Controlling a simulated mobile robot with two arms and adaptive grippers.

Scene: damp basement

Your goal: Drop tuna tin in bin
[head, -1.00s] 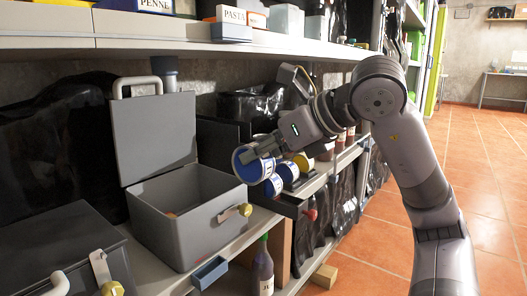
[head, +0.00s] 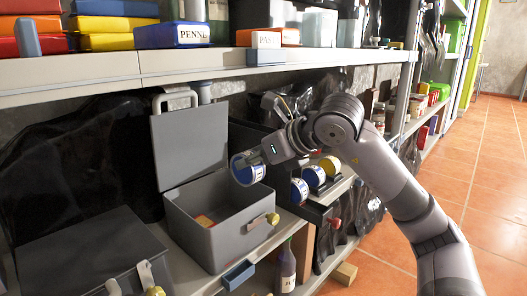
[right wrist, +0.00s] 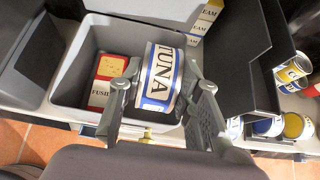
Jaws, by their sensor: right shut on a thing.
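The tuna tin (head: 247,172), blue and white with a yellowish end, is held in my right gripper (head: 252,161). In the right wrist view the tin (right wrist: 162,72) shows its TUNA label between the two fingers of my right gripper (right wrist: 163,90). The grey bin (head: 215,243) stands on the lower shelf with its lid (head: 190,148) raised at the back. The tin hangs over the right part of the bin's opening, above the rim. A red and yellow FUSILLI box (right wrist: 105,85) lies inside the bin. My left gripper is in neither view now.
A closed dark grey bin (head: 85,250) stands at left. Other tins (head: 312,178) sit right of the open bin. A small blue block (head: 238,275) is at the shelf's front edge, with a bottle (head: 286,268) beside it. The upper shelf (head: 190,62) runs overhead.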

